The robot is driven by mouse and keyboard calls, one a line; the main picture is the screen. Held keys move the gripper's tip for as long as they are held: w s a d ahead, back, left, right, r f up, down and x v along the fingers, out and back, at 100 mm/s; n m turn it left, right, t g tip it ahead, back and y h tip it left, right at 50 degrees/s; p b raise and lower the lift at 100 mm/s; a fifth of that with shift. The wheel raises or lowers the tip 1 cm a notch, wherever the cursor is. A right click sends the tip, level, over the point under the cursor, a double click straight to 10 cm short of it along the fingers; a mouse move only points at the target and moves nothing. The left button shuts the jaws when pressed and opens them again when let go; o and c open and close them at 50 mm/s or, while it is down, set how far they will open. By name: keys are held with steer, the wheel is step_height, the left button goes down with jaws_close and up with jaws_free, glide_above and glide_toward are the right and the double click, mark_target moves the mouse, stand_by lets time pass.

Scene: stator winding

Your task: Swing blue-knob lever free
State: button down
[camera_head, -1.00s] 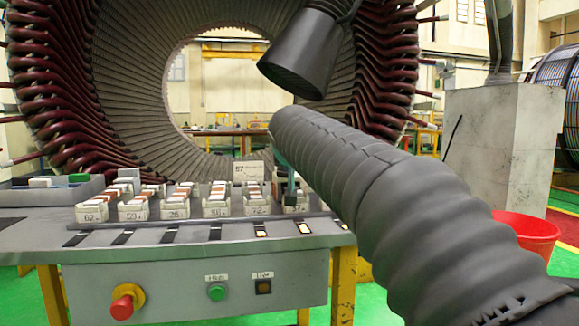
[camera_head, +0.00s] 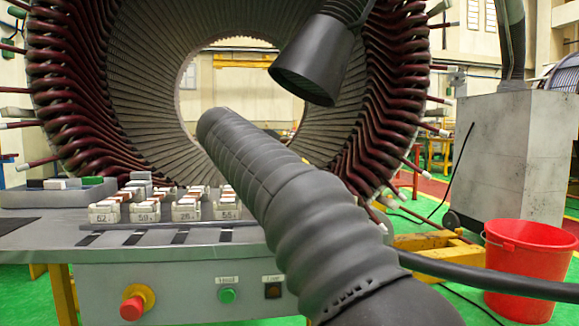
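I see no lever with a blue knob in the head view. My own arm, in a ribbed dark grey sleeve, crosses the picture from the lower right to the middle. My gripper at its far end is hidden behind the sleeve. The large stator (camera_head: 70,110), with dark red coils around a grey slotted bore, stands behind the bench. The front panel (camera_head: 180,300) of the bench carries a red knob (camera_head: 132,308) on a yellow base, a green button (camera_head: 227,296) and a dark amber button (camera_head: 273,291).
Small labelled bins (camera_head: 104,213) stand in a row on the bench (camera_head: 40,235); my arm hides the right part. A grey tray (camera_head: 50,195) is at left. A black cone-shaped hood (camera_head: 312,70) hangs above my arm. A red bucket (camera_head: 530,265) and grey cabinet (camera_head: 515,155) stand right.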

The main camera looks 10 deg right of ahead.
steer(key=shift+f, duration=0.1)
stand_by(0.4)
steer(key=c, duration=1)
jaws_free()
steer(key=shift+a, duration=0.1)
steer(key=v, duration=1.2)
steer(key=shift+w+a, duration=0.1)
steer(key=shift+w, duration=0.05)
